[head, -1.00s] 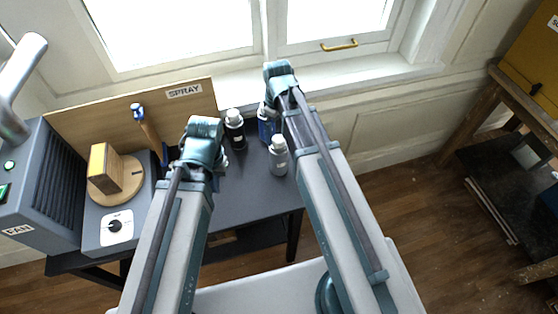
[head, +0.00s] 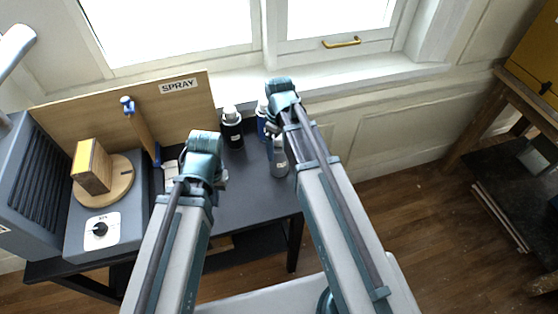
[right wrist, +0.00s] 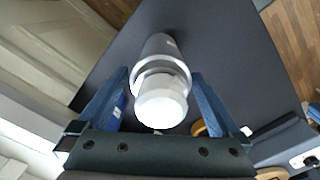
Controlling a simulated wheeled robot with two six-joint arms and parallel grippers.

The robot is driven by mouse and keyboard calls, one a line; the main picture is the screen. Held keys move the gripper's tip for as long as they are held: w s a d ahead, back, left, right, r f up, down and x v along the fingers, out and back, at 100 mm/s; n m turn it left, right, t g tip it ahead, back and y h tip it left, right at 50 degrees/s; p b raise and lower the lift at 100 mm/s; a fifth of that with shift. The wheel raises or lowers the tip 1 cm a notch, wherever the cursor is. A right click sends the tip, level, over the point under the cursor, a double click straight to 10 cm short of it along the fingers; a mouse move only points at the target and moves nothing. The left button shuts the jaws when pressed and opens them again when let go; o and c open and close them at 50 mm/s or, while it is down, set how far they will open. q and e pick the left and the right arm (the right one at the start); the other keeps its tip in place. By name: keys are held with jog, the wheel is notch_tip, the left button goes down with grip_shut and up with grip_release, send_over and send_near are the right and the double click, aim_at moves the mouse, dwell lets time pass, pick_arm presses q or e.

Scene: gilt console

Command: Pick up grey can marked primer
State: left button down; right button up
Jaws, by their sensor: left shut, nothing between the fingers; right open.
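The grey can (head: 280,167) with a pale cap stands upright on the dark table, near its right end. No marking on it can be read. In the right wrist view the can (right wrist: 162,52) sits between the two blue fingers of my open right gripper (right wrist: 160,78), its white cap towards the camera. The fingers are beside it, with a gap visible at least on the right. In the head view my right gripper (head: 273,144) partly covers the can's upper part. My left gripper (head: 221,181) is shut and empty, to the left of the can over the table.
A black bottle (head: 232,128) and a blue bottle (head: 262,122) stand behind the can, by the window wall. A SPRAY board (head: 130,110), a wooden block on a round turntable (head: 104,190) and a grey fan box (head: 40,190) fill the left. Front tabletop is clear.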

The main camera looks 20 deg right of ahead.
aim_at(279, 167)
notch_tip(279, 167, down, 3)
jog(key=shift+s+f+b, duration=0.15)
jog(key=shift+f+b, duration=0.05)
jog(key=shift+b, duration=1.05)
jog(key=shift+r, duration=0.1)
grip_shut()
